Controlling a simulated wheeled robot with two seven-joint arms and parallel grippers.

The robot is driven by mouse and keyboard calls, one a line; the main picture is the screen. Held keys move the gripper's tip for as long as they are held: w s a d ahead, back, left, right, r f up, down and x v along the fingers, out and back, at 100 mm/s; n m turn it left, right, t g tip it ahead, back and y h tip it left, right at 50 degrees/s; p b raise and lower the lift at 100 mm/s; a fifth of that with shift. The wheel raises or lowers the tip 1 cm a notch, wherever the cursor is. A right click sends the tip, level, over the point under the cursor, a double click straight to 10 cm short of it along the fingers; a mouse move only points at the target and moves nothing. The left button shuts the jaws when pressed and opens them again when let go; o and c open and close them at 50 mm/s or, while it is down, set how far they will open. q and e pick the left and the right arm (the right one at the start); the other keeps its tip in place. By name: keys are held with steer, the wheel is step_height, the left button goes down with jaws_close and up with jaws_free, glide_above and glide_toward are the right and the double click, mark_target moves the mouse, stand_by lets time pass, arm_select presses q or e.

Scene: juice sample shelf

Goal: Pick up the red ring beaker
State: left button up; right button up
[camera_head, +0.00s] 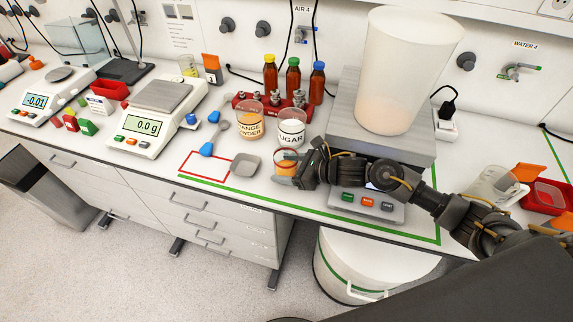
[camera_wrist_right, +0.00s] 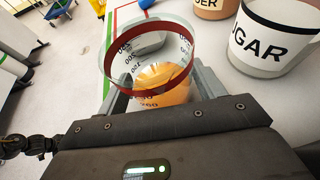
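The red ring beaker (camera_head: 287,162) is a clear beaker with a red band at its rim and orange contents low inside. It is near the front of the bench, right of the grey weighing dish. My right gripper (camera_head: 292,180) reaches it from the right. In the right wrist view the beaker (camera_wrist_right: 150,60) sits between the two fingers of the gripper (camera_wrist_right: 162,88), with no clear gap at either side. The gripper looks shut on it. I cannot tell whether its base touches the bench. My left gripper is not in view.
The sugar beaker (camera_head: 291,128) and orange powder beaker (camera_head: 250,122) stand close behind. A grey dish (camera_head: 244,165) lies to the left. A scale (camera_head: 366,203) with a large white container (camera_head: 405,70) stands to the right, below and behind my arm. Several capped bottles stand farther back.

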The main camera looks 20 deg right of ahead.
steer(key=c, duration=0.7)
steer(key=shift+c, duration=0.2)
steer(key=shift+r, duration=0.15)
steer(key=shift+r+b, duration=0.25)
steer(key=shift+b, duration=0.1)
step_height(320, 180, up, 3)
steer(key=shift+s+d+f+b, duration=0.1)
steer(key=shift+f+b, duration=0.05)
steer(key=shift+b, duration=0.65)
steer(key=s+r, duration=0.1)
steer(key=r, duration=0.1)
steer(key=s+d+r+b, duration=0.1)
steer(key=s+r, duration=0.1)
steer(key=shift+d, duration=0.2)
glide_toward(288, 160)
steer(key=s+a+r, duration=0.2)
steer(key=s+r, duration=0.2)
steer(key=s, duration=0.1)
steer(key=shift+s+d, duration=0.1)
steer(key=shift+d, duration=0.15)
